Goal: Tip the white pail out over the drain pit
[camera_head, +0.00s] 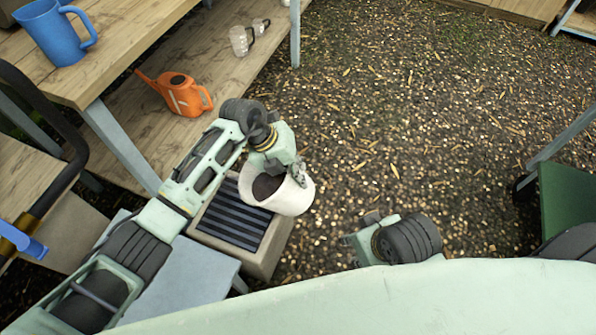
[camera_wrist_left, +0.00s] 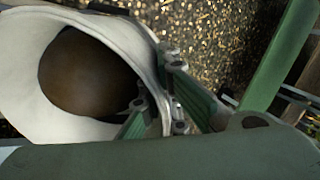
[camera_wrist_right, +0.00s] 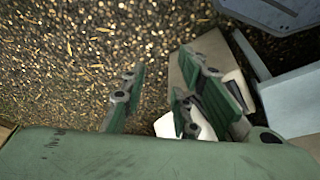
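The white pail (camera_head: 293,198) is tilted, its mouth facing left, with dark brown contents inside. It is at the upper right edge of the drain pit (camera_head: 270,255), a pale block with a dark slatted grate (camera_head: 235,220). My left gripper (camera_head: 297,173) is shut on the pail's rim. In the left wrist view one finger is inside the white pail (camera_wrist_left: 35,100) and the other outside. My right gripper (camera_head: 362,232) is to the right of the pit, apart from the pail. In the right wrist view its fingers (camera_wrist_right: 155,100) are spread and empty.
An orange watering can (camera_head: 182,95) and clear cups (camera_head: 240,40) stand on the low wooden shelf. A blue jug (camera_head: 58,32) is on the table above. A grey-blue stool (camera_head: 190,275) stands close to the pit. The gravel ground (camera_head: 400,120) to the right is clear.

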